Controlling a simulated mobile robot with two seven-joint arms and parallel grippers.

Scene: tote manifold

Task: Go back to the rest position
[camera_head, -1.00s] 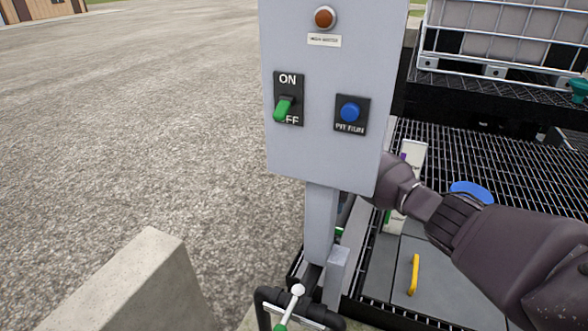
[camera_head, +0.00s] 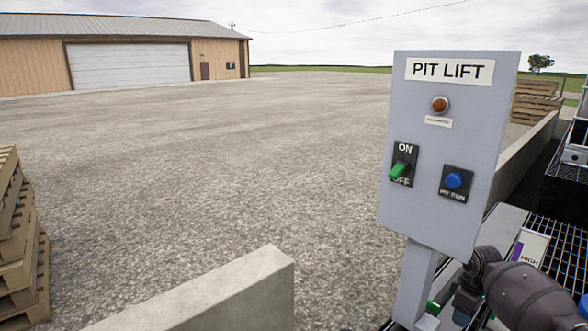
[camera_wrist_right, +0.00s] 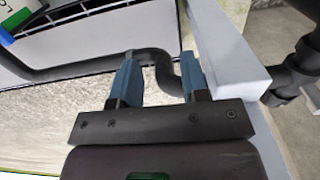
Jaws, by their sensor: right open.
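My right arm (camera_head: 525,295) comes in from the lower right in the head view and reaches behind the grey PIT LIFT panel (camera_head: 425,215). Its hand is largely hidden there, low beside the panel's post. In the right wrist view my right gripper (camera_wrist_right: 161,72) shows two blue fingers standing apart. A bent dark pipe (camera_wrist_right: 162,58) passes by the fingers; I cannot tell whether it touches them. On the panel, the green lever (camera_head: 398,170) tilts down toward OFF. My left gripper is in neither view.
The panel also carries an amber lamp (camera_head: 440,104) and a blue button (camera_head: 454,180). A concrete wall (camera_head: 215,297) stands in front, with stacked pallets (camera_head: 22,265) at the left. Dark grating (camera_head: 560,240) lies at the right. Open gravel lies between here and the barn (camera_head: 220,55).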

